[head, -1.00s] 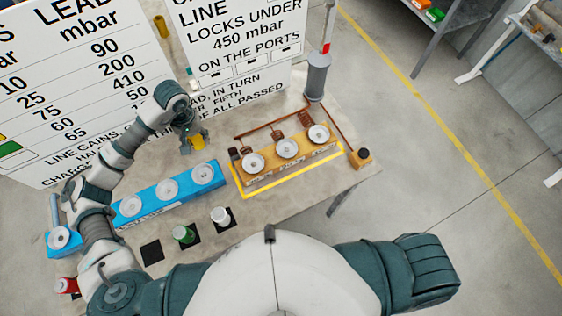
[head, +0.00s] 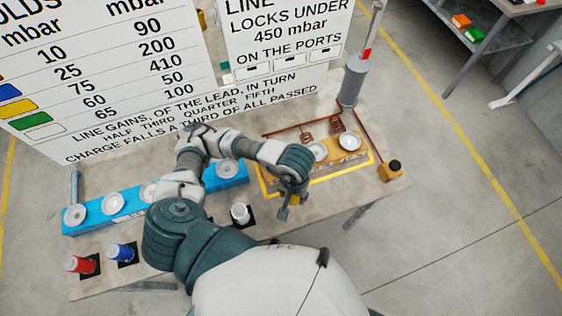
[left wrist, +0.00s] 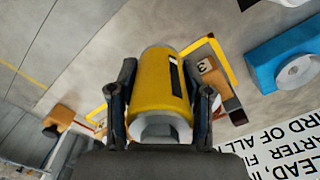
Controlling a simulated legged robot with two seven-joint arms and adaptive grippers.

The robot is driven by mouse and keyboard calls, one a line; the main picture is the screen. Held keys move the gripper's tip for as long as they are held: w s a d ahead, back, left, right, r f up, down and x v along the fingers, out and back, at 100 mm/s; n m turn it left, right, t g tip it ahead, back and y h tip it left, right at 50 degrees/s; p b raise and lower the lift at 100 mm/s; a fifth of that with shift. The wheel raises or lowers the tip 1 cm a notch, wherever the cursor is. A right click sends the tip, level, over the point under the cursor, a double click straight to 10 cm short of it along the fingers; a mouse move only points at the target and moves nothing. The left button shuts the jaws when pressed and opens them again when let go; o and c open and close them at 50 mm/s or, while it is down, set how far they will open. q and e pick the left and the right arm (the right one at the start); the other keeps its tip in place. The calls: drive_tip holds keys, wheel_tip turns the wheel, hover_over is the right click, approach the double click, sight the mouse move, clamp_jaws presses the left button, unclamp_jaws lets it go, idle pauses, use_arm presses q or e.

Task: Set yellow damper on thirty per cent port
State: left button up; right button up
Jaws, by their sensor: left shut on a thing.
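The yellow damper (left wrist: 155,85) is a yellow cylinder with a dark-and-white mark on its side. My left gripper (head: 286,208) is shut on it, one finger on each side in the left wrist view. In the head view the gripper is at the front left part of the orange port block (head: 352,165), and the damper is mostly hidden. Two pale round ports show on the block, a middle one (head: 318,152) and a right one (head: 349,141). My arm hides the left port. My right gripper is out of view.
A blue block (head: 95,217) with pale discs lies left on the table. Red (head: 80,264), blue (head: 122,253) and white (head: 240,214) dampers stand along the front. A grey post (head: 354,82) and copper pipes stand behind the port block. Large sign boards (head: 100,60) border the back.

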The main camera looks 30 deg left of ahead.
use_arm(q)
drive_tip(key=w+a+p, duration=0.1)
drive_tip(key=w+a, duration=0.5)
drive_tip(key=a, duration=0.1)
drive_tip(key=w+a+f+p, duration=0.1)
drive_tip(key=w+a, duration=0.2)
drive_tip(key=w, duration=0.1)
drive_tip(key=shift+a+f+p, duration=0.1)
drive_tip(key=shift+a+p, duration=0.1)
drive_tip(key=shift+p, duration=0.1)
wheel_tip(320, 180, down, 3)
drive_tip(key=shift+s+d+p, duration=0.1)
drive_tip(key=shift+d+p, duration=0.05)
drive_tip(key=shift+p, duration=0.25)
drive_tip(key=shift+f, duration=0.3)
drive_tip(key=o, duration=1.4)
drive_tip(key=shift+r, duration=0.35)
wheel_tip(320, 180, up, 11)
drive_tip(key=b, duration=0.1)
drive_tip(key=shift+r, duration=0.2)
